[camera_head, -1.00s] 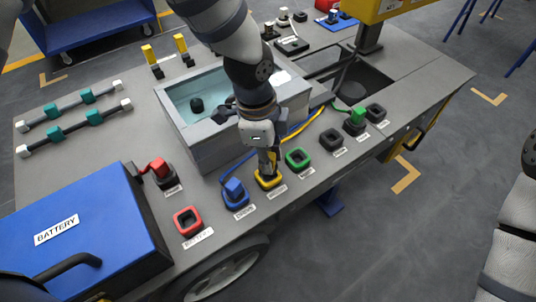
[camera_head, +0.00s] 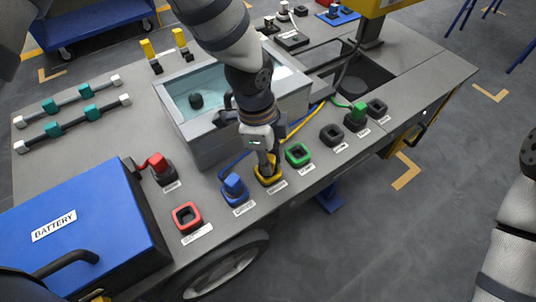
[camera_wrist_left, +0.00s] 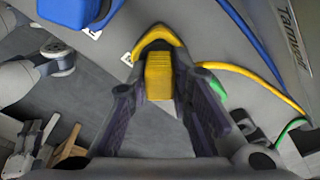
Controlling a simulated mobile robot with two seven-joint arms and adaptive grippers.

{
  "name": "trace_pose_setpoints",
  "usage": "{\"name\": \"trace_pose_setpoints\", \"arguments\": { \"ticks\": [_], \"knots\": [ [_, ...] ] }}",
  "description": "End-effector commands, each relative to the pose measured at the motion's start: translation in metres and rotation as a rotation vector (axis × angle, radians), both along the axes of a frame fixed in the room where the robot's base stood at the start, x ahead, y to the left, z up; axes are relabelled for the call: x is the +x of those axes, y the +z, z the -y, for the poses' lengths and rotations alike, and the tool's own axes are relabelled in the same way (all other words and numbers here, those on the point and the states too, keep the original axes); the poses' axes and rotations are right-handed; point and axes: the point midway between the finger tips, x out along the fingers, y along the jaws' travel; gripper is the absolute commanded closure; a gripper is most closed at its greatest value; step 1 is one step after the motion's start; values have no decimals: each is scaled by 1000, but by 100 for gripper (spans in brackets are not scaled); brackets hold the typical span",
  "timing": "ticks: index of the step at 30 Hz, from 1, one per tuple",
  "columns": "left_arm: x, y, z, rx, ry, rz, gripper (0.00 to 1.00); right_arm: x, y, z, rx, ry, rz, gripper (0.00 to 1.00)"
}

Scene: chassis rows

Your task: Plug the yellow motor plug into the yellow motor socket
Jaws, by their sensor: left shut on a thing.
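The yellow motor socket (camera_head: 268,175) is a square yellow ring on the grey chassis top, between the blue plug and the green socket. My left gripper (camera_head: 268,165) points down at it and is shut on the yellow motor plug (camera_wrist_left: 159,76). In the left wrist view the plug sits between the two fingers, with the yellow socket rim (camera_wrist_left: 160,40) around its far end. The plug's lower end is hidden, so I cannot tell how deep it sits. A yellow cable (camera_wrist_left: 262,84) runs off to the right. My right gripper is not in view.
A blue plug (camera_head: 234,186) stands in its socket to the left. An empty green socket (camera_head: 298,154) lies close on the right. A grey box with a clear top (camera_head: 205,85) stands behind. A blue battery (camera_head: 75,230) fills the front left.

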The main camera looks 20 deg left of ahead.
Motion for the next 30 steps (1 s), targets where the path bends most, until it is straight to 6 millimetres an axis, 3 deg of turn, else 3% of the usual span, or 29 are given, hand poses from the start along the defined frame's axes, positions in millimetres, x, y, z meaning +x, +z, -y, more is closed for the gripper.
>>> {"name": "trace_pose_setpoints", "arguments": {
  "ticks": [4,5,7,17,20,30],
  "knots": [
    [0,-4,0,0,0,0,100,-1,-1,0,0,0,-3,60],
    [0,-4,0,0,0,1,74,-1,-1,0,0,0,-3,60],
    [0,-3,0,0,0,1,58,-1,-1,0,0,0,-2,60],
    [0,0,-1,0,0,1,57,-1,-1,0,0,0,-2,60],
    [1,17,-3,-1,1,4,57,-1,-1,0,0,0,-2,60],
    [-1,101,-12,-2,0,3,57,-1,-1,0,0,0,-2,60]
  ]
}}
